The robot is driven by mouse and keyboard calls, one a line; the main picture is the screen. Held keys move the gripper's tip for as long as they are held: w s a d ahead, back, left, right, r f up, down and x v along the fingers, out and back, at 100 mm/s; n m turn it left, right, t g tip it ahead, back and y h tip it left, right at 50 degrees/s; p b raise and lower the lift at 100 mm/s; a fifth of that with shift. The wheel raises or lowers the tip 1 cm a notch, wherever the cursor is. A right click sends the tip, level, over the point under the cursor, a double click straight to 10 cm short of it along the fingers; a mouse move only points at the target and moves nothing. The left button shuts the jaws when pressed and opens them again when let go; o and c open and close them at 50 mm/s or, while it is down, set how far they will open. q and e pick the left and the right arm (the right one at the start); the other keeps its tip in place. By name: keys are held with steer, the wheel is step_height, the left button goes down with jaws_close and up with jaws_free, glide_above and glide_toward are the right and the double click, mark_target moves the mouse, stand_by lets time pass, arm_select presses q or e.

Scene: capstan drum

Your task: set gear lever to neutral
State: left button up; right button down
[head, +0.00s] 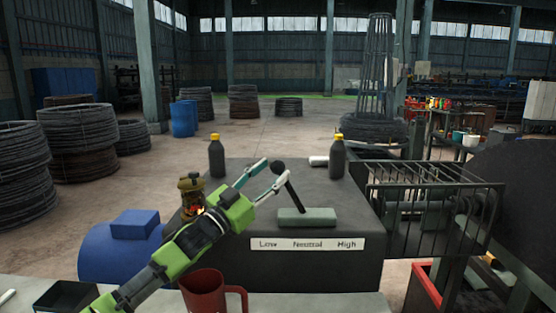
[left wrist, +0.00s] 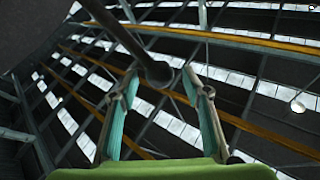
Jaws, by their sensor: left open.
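The gear lever (head: 292,192) is a dark rod with a round black knob (head: 277,167). It rises from a grey-green base block (head: 307,217) on the dark housing and leans to the left, toward the Low side. A white label strip (head: 307,244) on the front reads Low, Neutral, High. My left gripper (head: 278,166) is open, with its fingertips at the knob's height. In the left wrist view the knob (left wrist: 159,74) shows between the two open fingers, with no clear contact. My right gripper is not in view.
A red mug (head: 204,293) and black tray (head: 66,298) are in front. A wire cage (head: 430,205) is at the right.

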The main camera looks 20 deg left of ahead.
arm_select(q)
steer(key=shift+x, duration=0.8)
steer(key=shift+w+d+r+p, duration=0.25)
steer(key=shift+w+r+p, duration=0.1)
steer(key=shift+r+p, duration=0.05)
steer(key=shift+w+d, duration=0.1)
steer(key=shift+w, duration=0.1)
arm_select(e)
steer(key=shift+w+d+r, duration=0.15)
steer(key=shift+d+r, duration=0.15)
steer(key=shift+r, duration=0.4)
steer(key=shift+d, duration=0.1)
